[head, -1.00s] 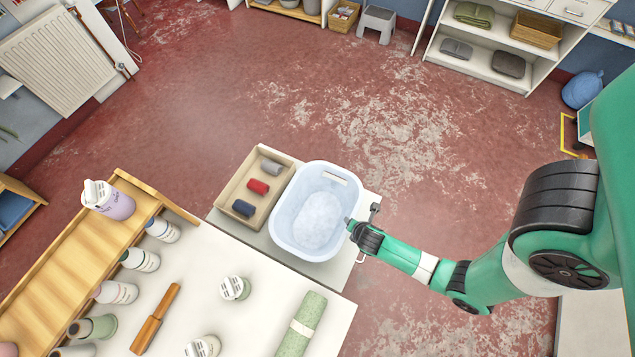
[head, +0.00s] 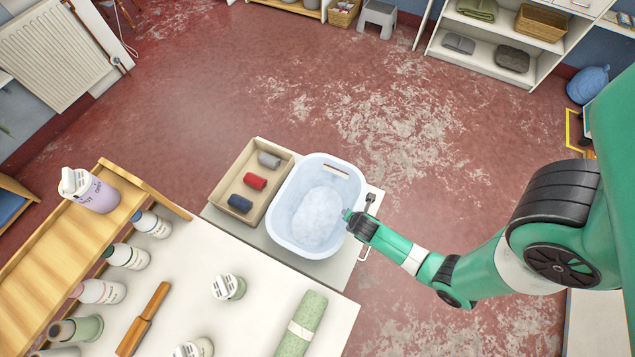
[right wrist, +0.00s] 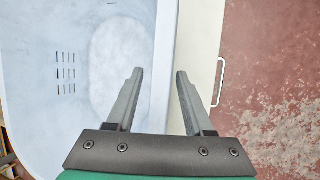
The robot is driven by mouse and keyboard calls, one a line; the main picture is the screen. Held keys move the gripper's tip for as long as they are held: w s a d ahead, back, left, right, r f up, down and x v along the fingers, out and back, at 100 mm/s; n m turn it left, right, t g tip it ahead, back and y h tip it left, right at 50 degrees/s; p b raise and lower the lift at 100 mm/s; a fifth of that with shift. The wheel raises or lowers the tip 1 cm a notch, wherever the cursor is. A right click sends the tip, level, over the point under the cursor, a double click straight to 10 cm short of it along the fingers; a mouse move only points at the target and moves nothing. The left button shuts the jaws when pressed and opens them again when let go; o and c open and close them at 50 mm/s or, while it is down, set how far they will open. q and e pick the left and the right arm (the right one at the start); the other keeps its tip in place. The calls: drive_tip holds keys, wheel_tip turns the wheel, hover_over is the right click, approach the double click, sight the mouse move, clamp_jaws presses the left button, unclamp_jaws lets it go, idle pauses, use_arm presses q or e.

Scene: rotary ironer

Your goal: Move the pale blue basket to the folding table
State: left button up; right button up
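The pale blue basket (head: 285,200) stands upright on a pale surface (head: 230,218) beyond the white table (head: 185,290), with a crumpled whitish bundle (head: 318,215) inside. My right gripper (head: 357,213) is at the basket's right side. In the right wrist view the gripper (right wrist: 160,75) is open, with one finger over the inside of the basket (right wrist: 65,120) and the other outside its right rim. The rim runs between the fingers, which do not close on it. I cannot tell how deep they reach. My left gripper is in no view. Which surface is the folding table is not clear.
A tray (head: 217,198) with rolled cloths sits left of the basket. The white table holds bottles, a wooden tool (head: 144,320) and a green roll (head: 302,325). A wooden shelf (head: 70,245) stands at left. The red floor (head: 270,60) behind is open.

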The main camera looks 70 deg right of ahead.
clamp_jaws()
drive_tip(key=shift+r, duration=0.1)
